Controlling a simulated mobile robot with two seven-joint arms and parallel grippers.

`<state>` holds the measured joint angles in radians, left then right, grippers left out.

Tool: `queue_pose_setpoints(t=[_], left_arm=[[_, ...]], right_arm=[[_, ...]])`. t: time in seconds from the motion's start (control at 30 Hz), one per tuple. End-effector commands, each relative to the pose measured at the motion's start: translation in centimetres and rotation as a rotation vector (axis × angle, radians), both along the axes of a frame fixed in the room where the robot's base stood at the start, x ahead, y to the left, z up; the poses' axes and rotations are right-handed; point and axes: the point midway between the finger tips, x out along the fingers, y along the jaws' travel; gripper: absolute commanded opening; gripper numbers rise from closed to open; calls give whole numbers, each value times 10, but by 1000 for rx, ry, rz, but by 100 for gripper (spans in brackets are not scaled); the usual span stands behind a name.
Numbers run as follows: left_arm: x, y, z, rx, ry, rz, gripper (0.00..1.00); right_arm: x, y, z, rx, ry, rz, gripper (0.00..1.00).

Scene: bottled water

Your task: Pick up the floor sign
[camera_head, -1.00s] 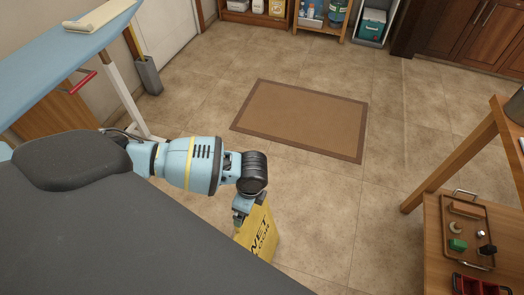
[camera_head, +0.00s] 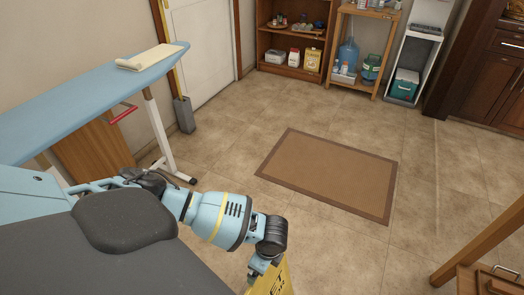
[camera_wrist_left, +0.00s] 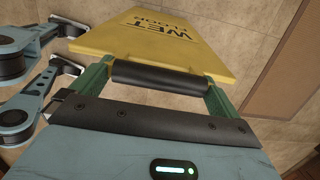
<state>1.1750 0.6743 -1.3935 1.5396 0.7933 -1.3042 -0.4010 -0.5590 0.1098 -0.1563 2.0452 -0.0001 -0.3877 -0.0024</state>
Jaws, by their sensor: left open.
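The yellow floor sign (camera_head: 280,281) with black lettering is at the bottom of the head view, mostly cut off by the frame edge. In the left wrist view the sign (camera_wrist_left: 150,42) shows its "WET FLOOR" face, with the lettering upside down. A green frame with a black bar shows just below it in that view; I cannot tell which thing it belongs to. My left gripper (camera_head: 260,268) is at the sign's upper end in the head view. In the left wrist view its fingers (camera_wrist_left: 71,49) are apart at the left, beside the sign. Contact is unclear. My right gripper is out of view.
A brown mat (camera_head: 330,172) lies on open tiled floor ahead. An ironing board (camera_head: 95,105) stands at the left. Shelves (camera_head: 292,50) and a rack with a water bottle (camera_head: 347,57) line the back. A wooden table (camera_head: 480,245) is at the right.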

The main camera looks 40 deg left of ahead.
Motion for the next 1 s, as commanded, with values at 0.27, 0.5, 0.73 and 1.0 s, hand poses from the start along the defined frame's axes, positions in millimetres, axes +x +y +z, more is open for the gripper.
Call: queue_pose_setpoints(t=[0.27,0.5,0.73,1.0], left_arm=[[0,3,-17,1,-1,0,100],[0,3,-17,0,-1,0,88],[0,3,-17,0,0,0,58],[0,3,-17,0,0,0,23]], right_arm=[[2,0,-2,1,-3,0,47],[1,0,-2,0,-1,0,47],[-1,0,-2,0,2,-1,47],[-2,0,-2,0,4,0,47]])
